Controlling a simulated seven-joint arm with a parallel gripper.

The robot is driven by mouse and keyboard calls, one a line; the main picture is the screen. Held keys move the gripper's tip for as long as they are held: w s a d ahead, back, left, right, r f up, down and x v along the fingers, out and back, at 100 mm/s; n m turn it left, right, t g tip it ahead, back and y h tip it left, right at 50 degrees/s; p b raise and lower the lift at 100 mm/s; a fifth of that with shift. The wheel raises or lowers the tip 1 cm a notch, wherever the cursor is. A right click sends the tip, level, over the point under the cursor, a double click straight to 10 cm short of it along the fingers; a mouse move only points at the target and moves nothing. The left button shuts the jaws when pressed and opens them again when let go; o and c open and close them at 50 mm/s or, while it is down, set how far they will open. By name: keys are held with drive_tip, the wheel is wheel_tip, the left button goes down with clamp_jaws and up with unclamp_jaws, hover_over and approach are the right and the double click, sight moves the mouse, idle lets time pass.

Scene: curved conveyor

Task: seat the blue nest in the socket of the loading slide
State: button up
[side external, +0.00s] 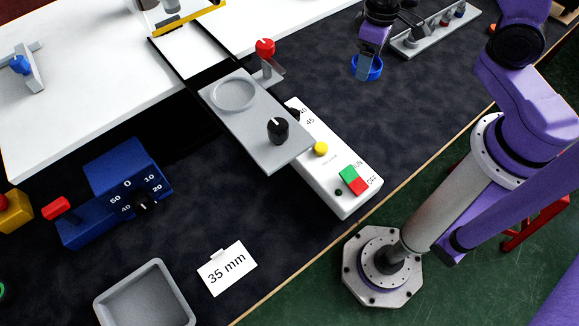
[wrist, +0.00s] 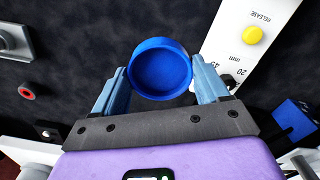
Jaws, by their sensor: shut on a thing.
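The blue nest (side external: 375,70) is a round, shallow blue cup. My gripper (side external: 366,62) is shut on it and holds it over the dark mat, apart from the slide. In the wrist view the nest (wrist: 160,70) sits between the two fingers of my gripper (wrist: 158,80), its open side facing the camera and its inside empty. The loading slide (side external: 262,140) is a grey plate with a black knob. Its round socket (side external: 235,94) is empty and lies to the left of my gripper in the side view. I cannot make out the socket in the wrist view.
A white control box (side external: 330,160) with yellow, green and red buttons adjoins the slide. A red knob on a bracket (side external: 266,50) stands by the slide's far edge. A grey rack (side external: 432,32) with several small parts lies right of my gripper.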

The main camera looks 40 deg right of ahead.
drive_tip(key=s+a+f+n, duration=0.1)
drive_tip(key=s+f+n, duration=0.1)
drive_tip(key=s+n, duration=0.4)
drive_tip(key=s+a+f+n, duration=0.2)
drive_tip(key=s+n, duration=0.3)
drive_tip(key=s, duration=0.3)
hover_over(342, 134)
drive_tip(key=shift+n, duration=0.3)
drive_tip(key=shift+s+f, duration=0.15)
drive_tip(key=shift+f, duration=6.35)
drive_tip(key=shift+f, duration=0.1)
drive_tip(key=o, duration=1.1)
